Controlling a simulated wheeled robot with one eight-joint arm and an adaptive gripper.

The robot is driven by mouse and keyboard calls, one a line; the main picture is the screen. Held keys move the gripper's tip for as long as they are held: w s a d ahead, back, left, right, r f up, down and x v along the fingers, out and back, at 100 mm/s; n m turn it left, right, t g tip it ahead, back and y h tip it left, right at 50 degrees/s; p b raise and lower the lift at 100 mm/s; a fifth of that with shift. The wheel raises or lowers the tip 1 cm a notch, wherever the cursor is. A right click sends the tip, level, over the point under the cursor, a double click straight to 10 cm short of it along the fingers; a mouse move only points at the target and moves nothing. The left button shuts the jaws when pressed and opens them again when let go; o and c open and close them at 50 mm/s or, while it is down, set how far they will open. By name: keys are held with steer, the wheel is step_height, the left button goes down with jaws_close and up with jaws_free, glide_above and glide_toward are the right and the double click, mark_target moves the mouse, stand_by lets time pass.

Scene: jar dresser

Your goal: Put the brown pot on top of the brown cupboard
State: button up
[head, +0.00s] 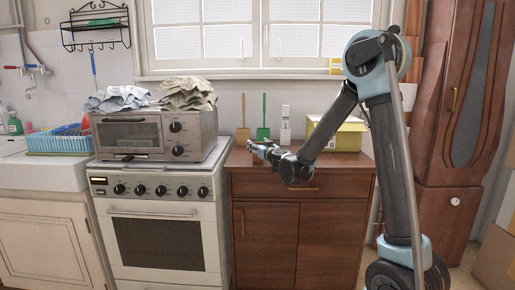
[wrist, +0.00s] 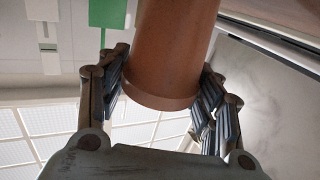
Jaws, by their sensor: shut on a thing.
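The brown pot (wrist: 170,50) fills the upper middle of the wrist view, between the two fingers of my gripper (wrist: 165,98). The fingers are closed against its sides near its rim. In the head view my gripper (head: 262,150) is low over the top of the brown cupboard (head: 265,225), near its left side, and I cannot make out the pot there. The cupboard has one drawer above two doors. Whether the pot touches its top cannot be told.
A white stove (head: 155,240) with a toaster oven (head: 155,130) and cloths stands left of the cupboard. A yellowish box (head: 345,134) sits at the cupboard's back right. Green and brown tools lean on the wall behind. A tall brown cabinet (head: 460,100) stands at right.

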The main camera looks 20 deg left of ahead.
steer(key=shift+f, duration=0.1)
steer(key=o, duration=1.2)
steer(key=shift+o, duration=0.2)
steer(key=s+d+r+n+g+y, duration=0.15)
steer(key=s+d+g, duration=0.25)
steer(key=s+d, duration=1.25)
steer(key=s+d+f+m+g+h, duration=0.2)
steer(key=s+d+f, duration=0.4)
steer(key=d, duration=0.5)
steer(key=s+d+f+m+g+h, duration=0.3)
steer(key=s+d+f+h, duration=0.3)
steer(key=s+d, duration=0.4)
steer(key=s+d+f+m+g+h, duration=0.3)
steer(key=s+d+f, duration=0.3)
steer(key=d, duration=0.7)
steer(key=shift+s+f+m+h, duration=0.15)
steer(key=shift+s+m+h, duration=0.35)
steer(key=shift+s, duration=0.75)
